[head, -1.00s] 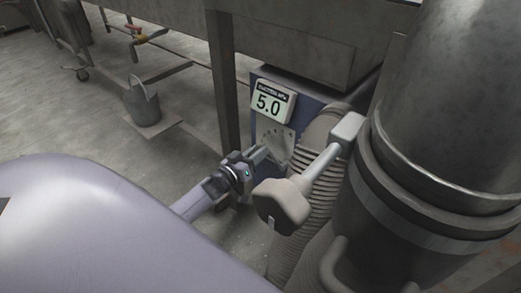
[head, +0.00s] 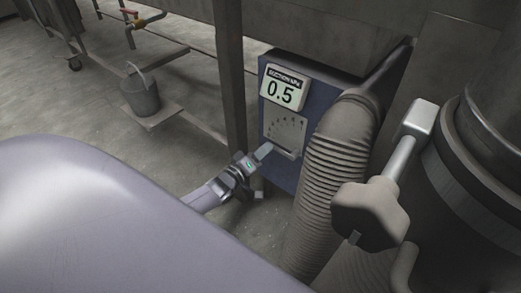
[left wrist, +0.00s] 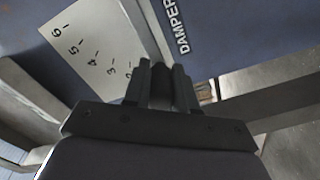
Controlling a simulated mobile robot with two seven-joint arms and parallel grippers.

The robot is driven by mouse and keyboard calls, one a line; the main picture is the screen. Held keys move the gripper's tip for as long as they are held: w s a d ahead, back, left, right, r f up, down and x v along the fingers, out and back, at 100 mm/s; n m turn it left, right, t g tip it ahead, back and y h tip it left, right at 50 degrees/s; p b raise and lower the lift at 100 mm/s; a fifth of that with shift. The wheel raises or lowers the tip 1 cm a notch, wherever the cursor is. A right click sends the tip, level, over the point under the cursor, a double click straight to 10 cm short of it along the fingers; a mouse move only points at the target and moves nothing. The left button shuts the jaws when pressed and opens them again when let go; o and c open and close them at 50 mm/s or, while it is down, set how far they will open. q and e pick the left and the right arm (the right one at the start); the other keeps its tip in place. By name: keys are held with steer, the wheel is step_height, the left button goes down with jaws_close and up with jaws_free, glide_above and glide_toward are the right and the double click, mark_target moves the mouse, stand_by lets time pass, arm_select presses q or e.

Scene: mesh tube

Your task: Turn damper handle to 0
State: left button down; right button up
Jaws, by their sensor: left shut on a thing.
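My left gripper (head: 264,151) is at the lower part of the dial plate (head: 283,129) on the blue box. In the left wrist view its two dark fingers (left wrist: 162,82) are shut on the damper handle (left wrist: 161,92). The handle is mostly hidden by the fingers and is hard to make out in the head view. The scale (left wrist: 88,55) shows 6 down to 2; my gripper covers its low end. The word DAMPER stands on the blue panel beside it. The suction display (head: 284,86) reads 0.5. My right gripper is not in view.
A ribbed hose (head: 335,165) runs close right of the dial. Farther right, a thick knob on a metal rod (head: 370,212) juts out before a large metal cylinder (head: 497,95). A steel post (head: 231,80) stands left of the box. A bucket (head: 139,94) stands farther left.

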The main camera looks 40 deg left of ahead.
arm_select(q)
steer(key=shift+f, duration=0.1)
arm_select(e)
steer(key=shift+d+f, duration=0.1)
arm_select(q)
steer(key=c, duration=0.9)
jaws_free()
steer(key=shift+s, duration=0.25)
steer(key=s+p, duration=0.3)
steer(key=s, duration=0.3)
steer(key=shift+s+a, duration=0.3)
steer(key=shift+s, duration=0.05)
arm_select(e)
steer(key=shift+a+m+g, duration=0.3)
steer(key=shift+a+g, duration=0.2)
arm_select(q)
steer(key=shift+s, duration=0.1)
